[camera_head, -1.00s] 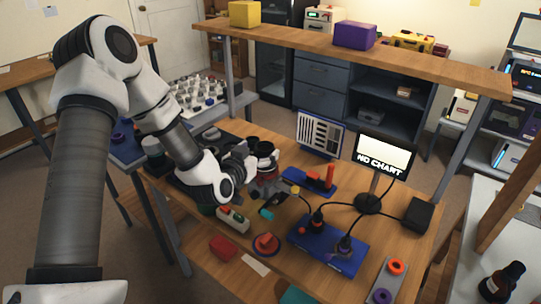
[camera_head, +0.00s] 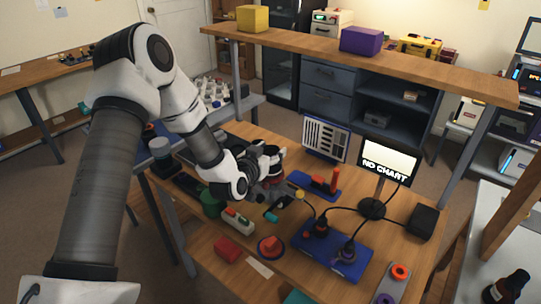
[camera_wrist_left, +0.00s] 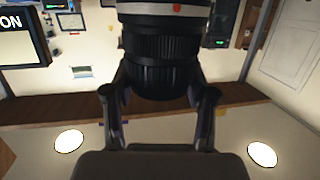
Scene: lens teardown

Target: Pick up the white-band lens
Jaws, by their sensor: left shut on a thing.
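My left gripper (camera_head: 262,166) is at the back left part of the wooden workbench (camera_head: 330,205). In the left wrist view its two fingers (camera_wrist_left: 160,112) are closed on the sides of a black lens (camera_wrist_left: 160,62). The lens has ribbed rings, and a pale grey-white band with a red mark shows near the top of that view. In the head view the white-band lens (camera_head: 272,153) shows as a small dark and white shape at the fingertips, partly hidden by the gripper. I cannot tell how far it is above the bench. My right gripper is not in view.
A blue board (camera_head: 332,256) with cables lies front right, near the NO CHART screen (camera_head: 387,160). A red block (camera_head: 228,248), a red button (camera_head: 270,246) and a green cup (camera_head: 211,203) are near the front left. A wooden shelf (camera_head: 300,50) spans the back.

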